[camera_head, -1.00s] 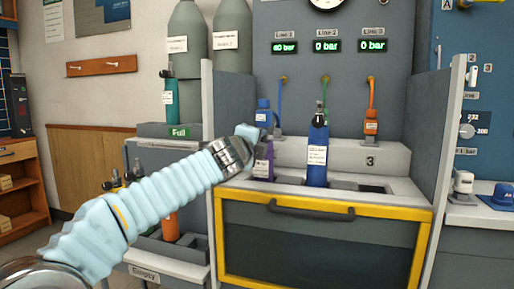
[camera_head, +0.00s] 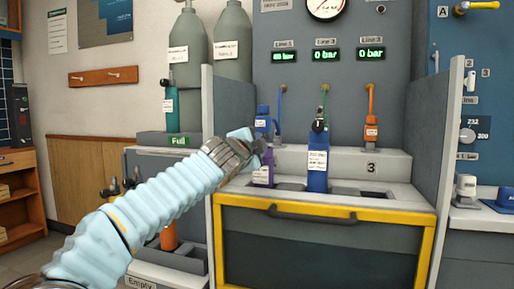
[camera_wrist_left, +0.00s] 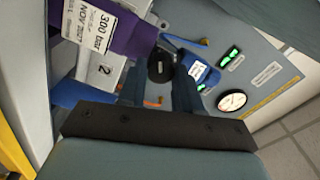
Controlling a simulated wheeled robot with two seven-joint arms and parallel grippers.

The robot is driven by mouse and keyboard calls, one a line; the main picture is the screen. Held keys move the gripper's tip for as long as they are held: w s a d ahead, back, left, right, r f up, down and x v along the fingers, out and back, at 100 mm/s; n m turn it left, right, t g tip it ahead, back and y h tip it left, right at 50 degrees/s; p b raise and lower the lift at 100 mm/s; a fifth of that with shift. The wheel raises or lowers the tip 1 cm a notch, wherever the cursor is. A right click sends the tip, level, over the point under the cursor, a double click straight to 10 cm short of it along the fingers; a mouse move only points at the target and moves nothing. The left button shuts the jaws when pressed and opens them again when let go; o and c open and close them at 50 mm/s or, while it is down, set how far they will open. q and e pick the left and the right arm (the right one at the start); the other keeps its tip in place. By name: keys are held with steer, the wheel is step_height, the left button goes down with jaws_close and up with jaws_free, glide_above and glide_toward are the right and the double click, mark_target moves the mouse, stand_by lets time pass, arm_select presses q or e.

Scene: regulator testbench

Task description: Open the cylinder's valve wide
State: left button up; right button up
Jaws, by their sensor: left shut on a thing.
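The purple cylinder (camera_head: 263,174) stands in the bench at the left slot, partly hidden by my left gripper (camera_head: 262,146). In the left wrist view its purple body (camera_wrist_left: 132,35) carries a "300 bar" label. A round black valve knob (camera_wrist_left: 161,66) shows between the fingers of my left gripper (camera_wrist_left: 160,85), which are shut on it. A blue regulator (camera_head: 263,120) with a white label sits above the purple cylinder; it also shows in the wrist view (camera_wrist_left: 199,70). The Line 1 display (camera_head: 285,57) is lit, its digits hard to read. My right gripper is out of view.
A blue cylinder (camera_head: 318,170) stands in the middle slot, close to the right of my gripper. An orange regulator (camera_head: 371,130) hangs above the right slot. Grey side panels (camera_head: 234,125) bound the bench. Line 2 (camera_head: 326,54) and Line 3 (camera_head: 370,54) read 0 bar.

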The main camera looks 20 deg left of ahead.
arm_select(q)
steer(key=shift+f, duration=0.1)
steer(key=o, duration=1.1)
steer(key=shift+c, duration=0.2)
steer(key=shift+s, duration=0.15)
steer(key=s+b, duration=0.3)
steer(key=s, duration=1)
steer(key=shift+s+a, duration=0.25)
steer(key=shift+a, duration=0.1)
